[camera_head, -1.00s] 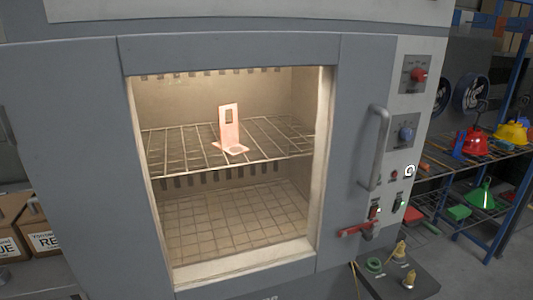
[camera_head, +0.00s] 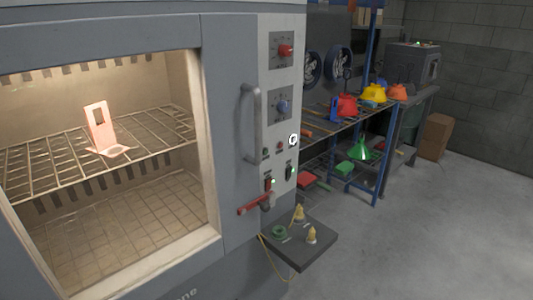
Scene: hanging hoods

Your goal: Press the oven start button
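The oven (camera_head: 228,110) fills the left of the head view, with its lit chamber visible through the front opening. Its pale control panel (camera_head: 274,70) runs down the right side of the front. The panel has a red knob (camera_head: 285,50), a blue knob (camera_head: 282,106), a small red button (camera_head: 279,145) and a small dark button (camera_head: 265,152). Lower down are a red-marked switch (camera_head: 268,184) and a dark switch with a green light (camera_head: 289,171). I cannot tell which is the start button; labels are too small. Neither of my grippers is in view.
A vertical door handle (camera_head: 250,135) stands out beside the panel. A red lever (camera_head: 254,204) and a dark shelf (camera_head: 318,247) project below it. A pink bracket (camera_head: 99,128) stands on the oven rack. A blue-framed shelf (camera_head: 383,160) holds coloured hoods.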

